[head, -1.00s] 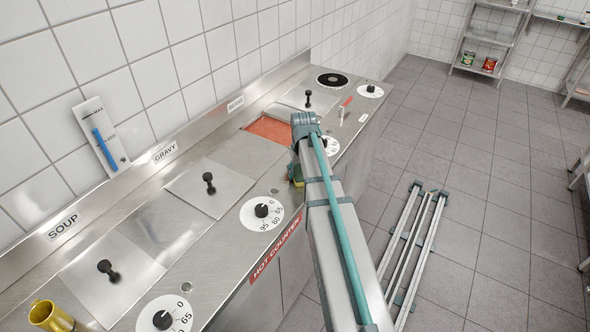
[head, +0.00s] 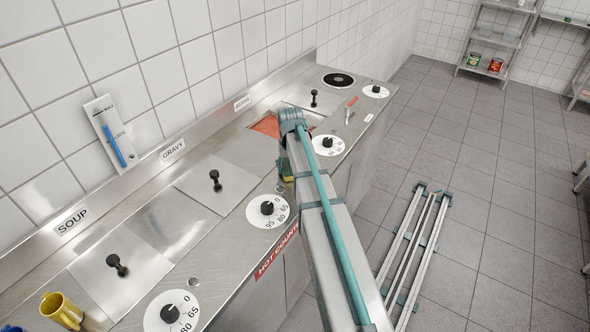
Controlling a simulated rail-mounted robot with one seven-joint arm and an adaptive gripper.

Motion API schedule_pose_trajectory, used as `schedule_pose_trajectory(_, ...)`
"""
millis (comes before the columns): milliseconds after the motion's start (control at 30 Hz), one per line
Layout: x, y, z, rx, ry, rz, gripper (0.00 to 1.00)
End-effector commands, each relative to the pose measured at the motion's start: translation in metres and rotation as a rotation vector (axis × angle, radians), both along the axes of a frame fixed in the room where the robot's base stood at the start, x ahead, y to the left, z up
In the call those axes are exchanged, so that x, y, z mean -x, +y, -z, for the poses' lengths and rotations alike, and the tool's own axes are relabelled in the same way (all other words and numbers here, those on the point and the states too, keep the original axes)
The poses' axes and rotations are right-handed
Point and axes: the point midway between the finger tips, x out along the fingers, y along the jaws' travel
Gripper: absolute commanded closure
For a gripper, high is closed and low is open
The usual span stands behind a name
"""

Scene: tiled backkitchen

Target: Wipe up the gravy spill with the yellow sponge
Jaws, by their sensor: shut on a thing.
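The yellow sponge (head: 286,170), yellow with green, shows as a small patch at the left side of my arm, over the counter's front part. My gripper (head: 284,160) is mostly hidden behind my own arm; it is shut on the sponge. I cannot tell whether the sponge touches the steel counter (head: 232,146). I make out no gravy spill on the visible steel; the patch behind my arm is hidden. The gravy label (head: 172,149) is on the back ledge, above a lidded well (head: 205,195).
An open well with orange-red food (head: 267,124) lies behind my arm's end. Knobbed lids and dials (head: 267,208) line the counter. A yellow mug (head: 62,310) stands front left. A red-handled tool (head: 351,107) lies far right. A blue-marked gauge (head: 112,140) is on the wall.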

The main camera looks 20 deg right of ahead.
Motion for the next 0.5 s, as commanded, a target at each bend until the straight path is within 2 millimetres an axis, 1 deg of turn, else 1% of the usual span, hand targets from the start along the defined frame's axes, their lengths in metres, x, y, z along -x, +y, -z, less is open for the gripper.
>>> schedule_pose_trajectory(33, -0.006, 0.002, 0.003, 0.000, 0.001, 0.000, 0.76)
schedule_pose_trajectory(100, -0.010, 0.004, -0.002, 0.000, 0.000, 0.001, 0.76)
schedule_pose_trajectory(167, -0.007, 0.004, -0.007, 0.001, 0.001, 0.001, 0.76)
schedule_pose_trajectory(200, -0.008, 0.004, -0.020, 0.001, -0.002, 0.001, 0.76)
schedule_pose_trajectory(500, -0.007, 0.006, -0.047, 0.001, 0.000, -0.001, 0.76)
